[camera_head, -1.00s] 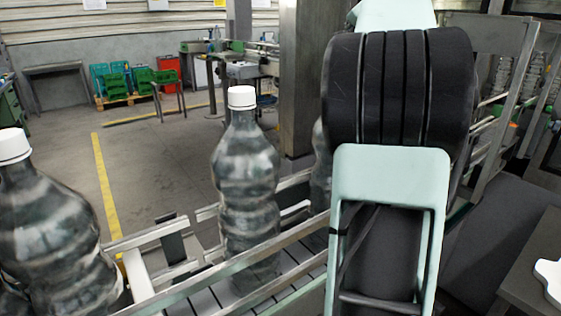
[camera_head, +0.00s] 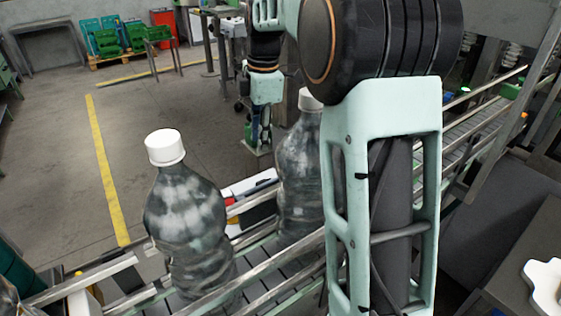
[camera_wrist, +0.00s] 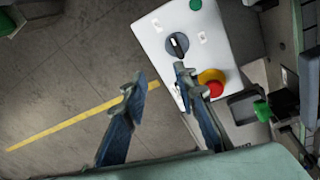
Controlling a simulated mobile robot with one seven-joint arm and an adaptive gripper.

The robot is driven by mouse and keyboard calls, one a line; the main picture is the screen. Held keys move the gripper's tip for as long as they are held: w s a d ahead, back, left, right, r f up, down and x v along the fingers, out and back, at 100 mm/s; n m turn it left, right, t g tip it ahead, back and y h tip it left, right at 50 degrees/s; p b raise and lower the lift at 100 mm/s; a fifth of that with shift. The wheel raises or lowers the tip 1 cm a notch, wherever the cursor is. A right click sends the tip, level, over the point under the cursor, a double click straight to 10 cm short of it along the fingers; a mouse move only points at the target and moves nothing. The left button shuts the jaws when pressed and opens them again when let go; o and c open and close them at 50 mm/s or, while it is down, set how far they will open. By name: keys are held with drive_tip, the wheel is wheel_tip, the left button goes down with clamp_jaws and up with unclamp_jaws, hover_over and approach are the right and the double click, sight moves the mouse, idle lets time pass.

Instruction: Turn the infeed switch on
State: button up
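The infeed switch appears to be the black rotary knob (camera_wrist: 177,45) with a pale pointer line, on a white control box (camera_wrist: 150,35) in the wrist view. The pointer lies nearly along the picture's vertical, slightly tilted. My gripper (camera_wrist: 160,78) is open and empty, its blue fingers apart; the right fingertip shows just below the knob, with no clear contact. In the head view my gripper (camera_head: 261,135) hangs beyond the conveyor, above and behind the box (camera_head: 250,184); the knob cannot be made out there.
A red emergency stop (camera_wrist: 214,89) on a yellow base sits near the right finger. A green button (camera_wrist: 196,4) is above the knob. Capped bottles (camera_head: 188,225) stand on the conveyor (camera_head: 265,262) between rails. Open floor (camera_head: 150,110) lies beyond.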

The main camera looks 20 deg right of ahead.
sight(263, 180)
drive_tip(key=f+n, duration=0.1)
drive_tip(key=f, duration=0.2)
drive_tip(key=s+f, duration=0.1)
drive_tip(key=f, duration=0.3)
drive_tip(key=s+f+n+g, duration=0.1)
drive_tip(key=f, duration=0.3)
drive_tip(key=shift+a+f+n+h+p, duration=0.1)
drive_tip(key=shift+f+n+h+p, duration=0.1)
drive_tip(key=shift+n+h+p, duration=0.15)
drive_tip(key=shift+c, duration=0.4)
clamp_jaws()
